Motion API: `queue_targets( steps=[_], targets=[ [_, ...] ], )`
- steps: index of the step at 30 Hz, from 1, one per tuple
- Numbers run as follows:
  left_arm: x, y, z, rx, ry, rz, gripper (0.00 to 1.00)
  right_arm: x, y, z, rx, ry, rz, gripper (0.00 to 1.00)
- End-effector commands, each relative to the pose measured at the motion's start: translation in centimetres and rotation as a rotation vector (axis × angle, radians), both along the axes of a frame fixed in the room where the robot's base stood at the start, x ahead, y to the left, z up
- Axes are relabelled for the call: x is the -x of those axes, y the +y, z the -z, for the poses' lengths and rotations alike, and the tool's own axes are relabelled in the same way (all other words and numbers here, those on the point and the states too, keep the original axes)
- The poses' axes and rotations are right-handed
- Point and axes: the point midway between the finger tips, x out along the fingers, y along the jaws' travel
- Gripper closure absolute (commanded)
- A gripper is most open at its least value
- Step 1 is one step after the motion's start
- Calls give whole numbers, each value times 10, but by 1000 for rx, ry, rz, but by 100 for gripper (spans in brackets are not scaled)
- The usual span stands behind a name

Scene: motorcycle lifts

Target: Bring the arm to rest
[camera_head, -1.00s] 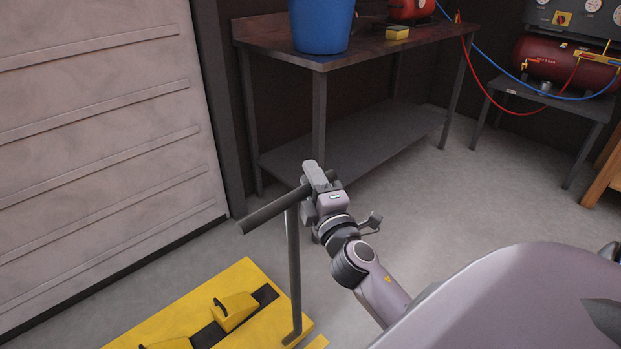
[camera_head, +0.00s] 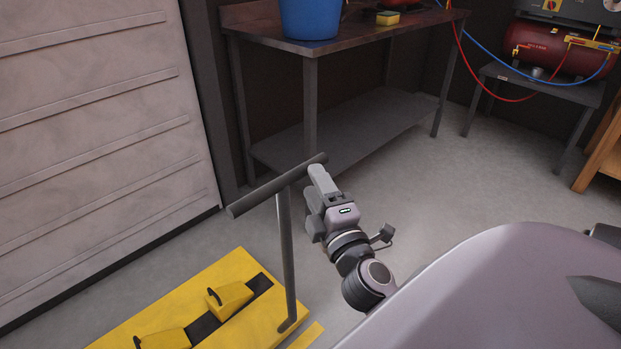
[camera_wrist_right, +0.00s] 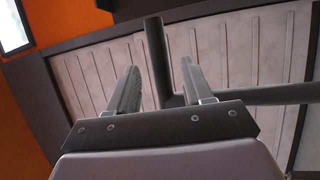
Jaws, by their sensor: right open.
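My right gripper (camera_head: 318,178) is just right of the dark T-shaped handle (camera_head: 262,190) in the head view, apart from its bar as far as I can tell. In the right wrist view, the right gripper (camera_wrist_right: 160,88) has its two fingers spread with nothing held. The handle's bar (camera_wrist_right: 158,60) shows beyond and between the fingers there, and its post (camera_wrist_right: 270,94) runs off to the right. The handle stands upright at the edge of a yellow lift platform (camera_head: 135,325). My left gripper is not in view.
A workbench (camera_head: 375,50) with a blue bucket (camera_head: 310,18) stands behind. A red compressor (camera_head: 550,48) on a stand is at the back right. A ribbed pale door (camera_head: 90,130) fills the left. The grey floor (camera_head: 460,185) right of the gripper is clear.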

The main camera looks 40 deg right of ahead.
Motion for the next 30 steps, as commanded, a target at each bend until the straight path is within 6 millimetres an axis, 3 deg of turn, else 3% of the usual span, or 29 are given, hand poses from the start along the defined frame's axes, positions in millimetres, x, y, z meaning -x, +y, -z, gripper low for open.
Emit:
queue_targets(
  steps=[23, 26, 30],
  targets=[
    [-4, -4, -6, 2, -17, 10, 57, 7, 3, 4, -14, 4, -4, 49],
    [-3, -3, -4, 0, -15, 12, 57, 8, 7, 16, -84, 23, -27, 49],
    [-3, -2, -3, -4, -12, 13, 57, 13, 22, 51, -294, 82, -84, 49]
  ],
)
